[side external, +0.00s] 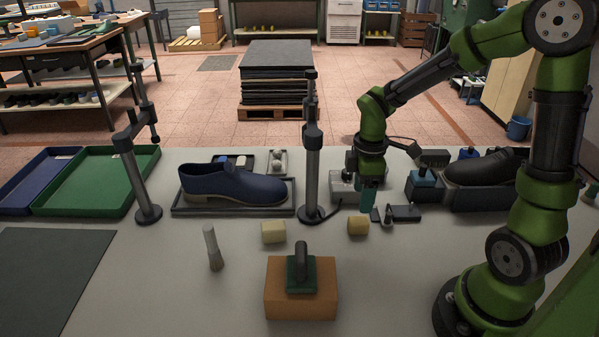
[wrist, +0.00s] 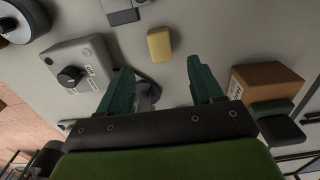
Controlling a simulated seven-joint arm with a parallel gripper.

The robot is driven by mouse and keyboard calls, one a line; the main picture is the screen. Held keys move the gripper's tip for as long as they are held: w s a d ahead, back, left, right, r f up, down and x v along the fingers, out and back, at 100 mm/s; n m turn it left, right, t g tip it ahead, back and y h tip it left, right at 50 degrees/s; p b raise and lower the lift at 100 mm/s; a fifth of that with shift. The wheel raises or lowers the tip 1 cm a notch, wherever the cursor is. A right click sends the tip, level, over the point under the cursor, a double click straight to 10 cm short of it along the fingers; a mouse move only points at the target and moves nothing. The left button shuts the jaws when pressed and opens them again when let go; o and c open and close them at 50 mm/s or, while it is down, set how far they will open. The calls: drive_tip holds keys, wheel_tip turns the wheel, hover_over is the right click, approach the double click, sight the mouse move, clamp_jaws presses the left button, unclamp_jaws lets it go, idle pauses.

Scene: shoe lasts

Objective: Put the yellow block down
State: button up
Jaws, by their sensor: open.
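The yellow block (side external: 358,225) lies on the grey bench top, in front of my gripper in the side view. My gripper (side external: 368,204) points down, low over the bench behind the block. In the wrist view my gripper (wrist: 159,66) has its two green fingers spread with nothing held between them. There the yellow block (wrist: 159,44) lies just beyond the fingertips, apart from both. A second, paler block (side external: 273,232) lies further left on the bench in the side view. The gap between the fingertips and the bench is hard to judge.
An upright post (side external: 312,170) stands left of my gripper. A brown box (side external: 301,303) with a dark-green handled tool stands in front. A blue shoe (side external: 232,184) sits in a tray.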

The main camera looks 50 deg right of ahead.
drive_tip(key=s+a+r+m+t+y, duration=0.1)
drive_tip(key=s+a+r+m+t, duration=0.2)
drive_tip(key=r+m, duration=0.3)
drive_tip(key=s+a+r+m+t+y, duration=0.1)
drive_tip(key=s+a+r+m+t, duration=0.3)
drive_tip(key=r+m, duration=0.3)
wheel_tip(320, 180, up, 2)
drive_tip(key=shift+s+a+r, duration=0.1)
drive_tip(key=shift+s+a, duration=0.35)
drive_tip(key=shift+s, duration=0.05)
